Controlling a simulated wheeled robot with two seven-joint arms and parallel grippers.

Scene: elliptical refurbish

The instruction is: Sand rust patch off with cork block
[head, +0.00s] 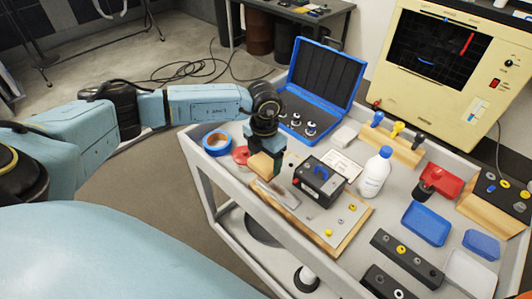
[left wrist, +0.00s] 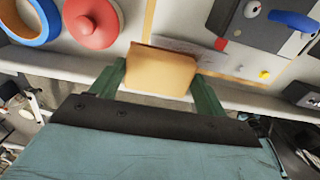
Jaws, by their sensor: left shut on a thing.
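In the left wrist view the cork block (left wrist: 160,72) sits between the two green fingers of the gripper (left wrist: 160,82). A grey metal strip (head: 284,194) lies on the board just right of and below the block. I cannot make out a rust patch; the block and gripper may hide it. I cannot tell whether the block touches the board. My right gripper is not in view.
Blue tape (head: 217,142) and a red round lid (head: 241,155) lie left. An open blue case (head: 318,82) is behind. A white bottle (head: 375,175) stands farther right.

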